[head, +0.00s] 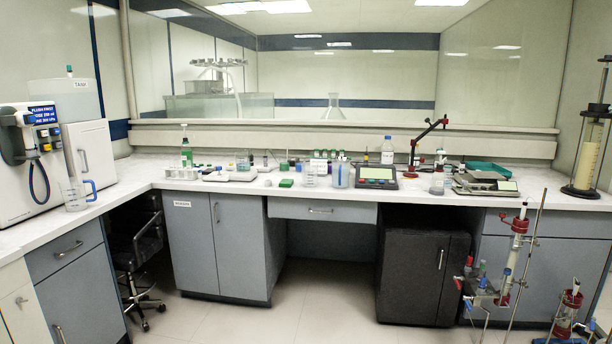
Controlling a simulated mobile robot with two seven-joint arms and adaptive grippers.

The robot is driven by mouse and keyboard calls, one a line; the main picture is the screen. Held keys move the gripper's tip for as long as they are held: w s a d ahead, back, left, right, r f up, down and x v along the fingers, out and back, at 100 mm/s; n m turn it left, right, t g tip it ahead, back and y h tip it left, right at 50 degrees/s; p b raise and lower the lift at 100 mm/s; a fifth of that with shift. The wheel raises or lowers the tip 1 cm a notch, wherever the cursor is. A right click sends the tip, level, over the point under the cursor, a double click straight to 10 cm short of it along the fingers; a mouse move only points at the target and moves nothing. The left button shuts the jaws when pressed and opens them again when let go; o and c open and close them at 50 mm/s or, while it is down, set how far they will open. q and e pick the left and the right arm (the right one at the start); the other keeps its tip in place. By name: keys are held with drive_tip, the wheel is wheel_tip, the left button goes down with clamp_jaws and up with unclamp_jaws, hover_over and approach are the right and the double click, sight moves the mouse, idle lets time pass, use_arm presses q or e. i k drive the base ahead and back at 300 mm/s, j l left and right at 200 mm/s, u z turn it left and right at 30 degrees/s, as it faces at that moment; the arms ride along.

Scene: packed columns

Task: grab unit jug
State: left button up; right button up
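A clear jug (74,193) with a blue handle stands upright on the left bench, near its front edge. It is in front of a white boxy unit (92,156) with a blue label panel. I cannot tell whether the jug touches the unit. The jug looks empty, but it is too small to be sure. Neither of my grippers shows in the head view.
The white L-shaped counter (140,176) runs left and along the back, with many lab items. A black chair (136,245) is tucked at the inner corner. Glass column stands (512,258) rise at lower right. The middle floor (285,300) is clear.

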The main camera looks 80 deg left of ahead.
sight(73, 191)
drive_tip(key=u, duration=4.1)
drive_tip(key=i+l, duration=0.35)
drive_tip(key=i, duration=0.3)
